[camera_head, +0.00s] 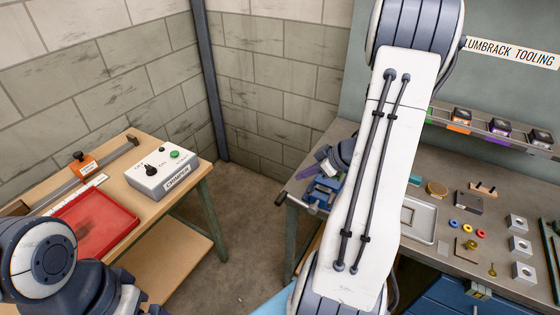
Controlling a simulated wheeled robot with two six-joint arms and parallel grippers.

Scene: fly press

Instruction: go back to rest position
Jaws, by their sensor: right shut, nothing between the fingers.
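My right arm reaches up across the middle of the view and hides much of what lies behind it. Its gripper (318,164) shows small and partly hidden to the left of the arm link, shut and empty. It is just above or in front of a blue vise (322,192) at the left end of the metal bench; I cannot tell whether they touch. A purple part shows at the gripper's tip. My left arm comes in at the lower left corner, and its gripper is out of view.
A wooden table (180,205) at left holds a red tray (122,232), a control box (162,176) and an orange-clamped rail (84,166). The metal bench (440,240) at right holds a grey tray (418,222), metal blocks, coloured rings and a bin rack. Floor lies between.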

